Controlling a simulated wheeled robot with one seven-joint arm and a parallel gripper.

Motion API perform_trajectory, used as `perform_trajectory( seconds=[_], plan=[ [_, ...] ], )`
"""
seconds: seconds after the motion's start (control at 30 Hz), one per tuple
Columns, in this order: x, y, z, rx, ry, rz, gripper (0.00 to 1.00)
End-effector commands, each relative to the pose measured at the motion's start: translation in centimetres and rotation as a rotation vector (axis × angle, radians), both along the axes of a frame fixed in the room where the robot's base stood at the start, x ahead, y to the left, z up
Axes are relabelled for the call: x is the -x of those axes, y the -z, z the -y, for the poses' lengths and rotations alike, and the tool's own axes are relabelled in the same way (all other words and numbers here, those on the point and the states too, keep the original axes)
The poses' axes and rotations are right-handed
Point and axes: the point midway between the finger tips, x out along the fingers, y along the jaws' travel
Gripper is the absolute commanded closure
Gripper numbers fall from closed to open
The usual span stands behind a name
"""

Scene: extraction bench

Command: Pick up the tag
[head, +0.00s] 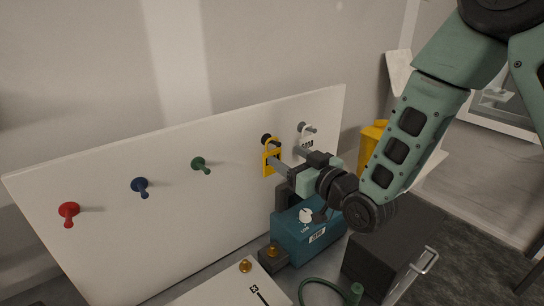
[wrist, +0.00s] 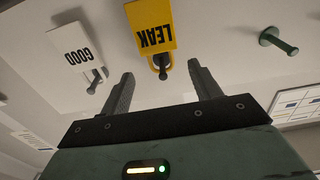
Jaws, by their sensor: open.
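A yellow tag (head: 270,160) marked LEAK hangs by its loop from a dark peg on the white board. It also shows in the wrist view (wrist: 151,27), where its lettering is upside down and its loop lies between my fingertips in the picture. A white tag (head: 307,141) marked GOOD hangs from the peg beside it and shows at the left of the wrist view (wrist: 72,47). My gripper (head: 284,159) is open in front of the yellow tag. Its two fingers (wrist: 161,70) are spread and empty; I cannot tell the exact gap to the tag.
The white board (head: 110,205) also carries red (head: 68,210), blue (head: 140,186) and green (head: 200,164) pegs to the left. A teal box (head: 300,232) with a white knob stands below my gripper. A dark box (head: 385,250) is at the right, near a yellow container (head: 373,137).

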Motion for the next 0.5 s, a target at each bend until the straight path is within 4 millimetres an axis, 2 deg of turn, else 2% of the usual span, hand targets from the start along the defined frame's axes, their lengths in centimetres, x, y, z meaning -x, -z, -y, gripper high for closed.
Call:
perform_trajectory(
  seconds=[0.27, 0.5],
  plan=[
    [-2.1, -0.5, -1.5, -0.001, 0.0, -0.001, 0.37],
    [-4.2, -0.1, -2.9, 0.001, 0.0, 0.001, 0.37]
  ],
)
